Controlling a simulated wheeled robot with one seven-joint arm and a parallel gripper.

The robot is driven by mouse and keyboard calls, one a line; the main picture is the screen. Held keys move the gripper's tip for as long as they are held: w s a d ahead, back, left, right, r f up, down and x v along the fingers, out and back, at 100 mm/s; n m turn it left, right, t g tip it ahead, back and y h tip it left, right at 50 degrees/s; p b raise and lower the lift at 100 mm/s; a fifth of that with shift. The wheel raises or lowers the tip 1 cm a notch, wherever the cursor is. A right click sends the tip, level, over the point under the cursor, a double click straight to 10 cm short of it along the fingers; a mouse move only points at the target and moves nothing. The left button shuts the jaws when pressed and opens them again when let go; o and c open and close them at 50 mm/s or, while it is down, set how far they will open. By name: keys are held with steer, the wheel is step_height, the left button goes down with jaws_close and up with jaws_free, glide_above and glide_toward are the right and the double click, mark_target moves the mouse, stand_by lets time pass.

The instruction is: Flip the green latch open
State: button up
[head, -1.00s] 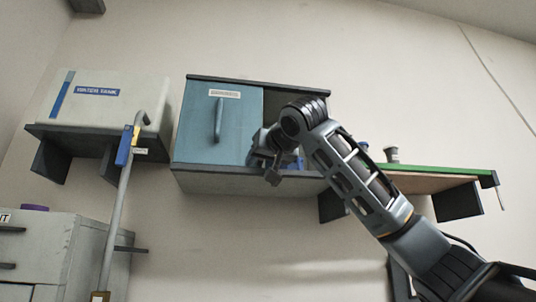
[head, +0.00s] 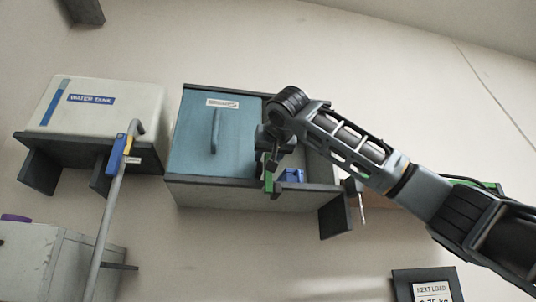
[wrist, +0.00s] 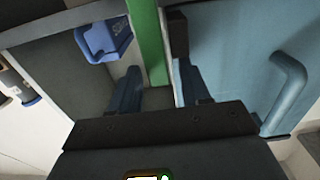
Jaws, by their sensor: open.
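The green latch (head: 268,174) is a narrow upright strip at the right edge of the blue door (head: 195,140) on the wall cabinet. It also shows in the wrist view (wrist: 147,35) as a long green bar running down from the top edge. My gripper (head: 270,163) is at the cabinet front, right at the latch. In the wrist view my gripper's fingers (wrist: 157,85) are spread, with the bar's lower end between them. I cannot tell whether either finger touches it. My gripper and wrist hide part of the latch in the head view.
The cabinet's right side is open, with a blue item (head: 291,176) inside, also in the wrist view (wrist: 104,38). The door has a vertical handle (head: 214,131). A water tank (head: 95,108) and a grey pole (head: 105,225) stand left. A green-edged shelf (head: 462,182) lies right.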

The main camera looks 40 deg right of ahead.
steer(key=shift+w+d, duration=0.25)
steer(key=shift+w, duration=0.15)
steer(key=shift+c, duration=0.2)
jaws_close()
